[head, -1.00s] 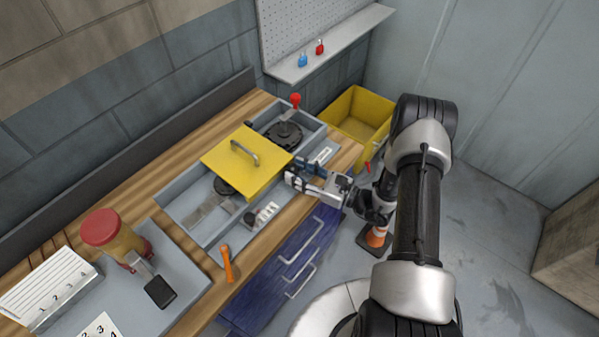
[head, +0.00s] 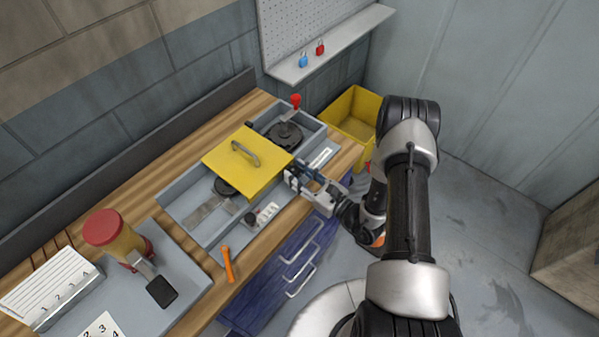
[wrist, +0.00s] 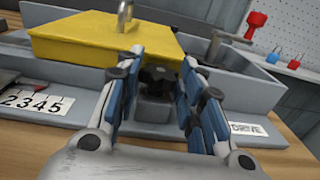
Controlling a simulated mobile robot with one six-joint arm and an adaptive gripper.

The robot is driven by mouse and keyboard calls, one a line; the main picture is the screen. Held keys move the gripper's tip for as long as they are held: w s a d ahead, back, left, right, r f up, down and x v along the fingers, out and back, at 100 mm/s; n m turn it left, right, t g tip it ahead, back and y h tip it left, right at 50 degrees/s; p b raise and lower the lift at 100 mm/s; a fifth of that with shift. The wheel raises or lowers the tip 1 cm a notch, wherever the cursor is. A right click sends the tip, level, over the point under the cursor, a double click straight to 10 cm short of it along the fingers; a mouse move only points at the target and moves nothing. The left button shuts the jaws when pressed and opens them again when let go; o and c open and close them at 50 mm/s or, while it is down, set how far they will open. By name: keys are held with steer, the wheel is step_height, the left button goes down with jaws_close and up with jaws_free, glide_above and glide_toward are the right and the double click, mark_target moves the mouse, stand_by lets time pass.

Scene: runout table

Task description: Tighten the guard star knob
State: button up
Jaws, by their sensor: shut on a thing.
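The guard star knob (wrist: 157,77) is a dark lobed knob on the front of the grey housing, just below the edge of the yellow guard (wrist: 105,40). In the wrist view my gripper (wrist: 160,72) has its blue-padded fingers on either side of the knob, shut on it. In the head view my gripper (head: 290,174) is at the front right corner of the yellow guard (head: 235,168), which lies flat over the housing. The knob is hidden behind the fingers there.
A second black knob (head: 250,218) sits by a number plate (head: 267,213) on the housing front. An orange-handled tool (head: 228,265) lies on the wooden table edge. A red-topped lever (head: 295,101) stands at the back right. A yellow bin (head: 352,116) is beyond the table's end.

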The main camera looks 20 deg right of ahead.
steer(key=shift+s+a+m+t+h, duration=0.1)
steer(key=shift+a+m+t+h, duration=0.1)
steer(key=shift+m+t+h, duration=0.65)
steer(key=shift+s+a+m+t+h, duration=0.15)
steer(key=shift+m+t+h, duration=0.2)
steer(key=shift+m+h, duration=1)
steer(key=shift+n+h, duration=0.3)
steer(key=shift+h, duration=0.2)
steer(key=shift+w, duration=0.1)
steer(key=o, duration=1.1)
steer(key=shift+c, duration=0.2)
step_height(320, 180, up, 10)
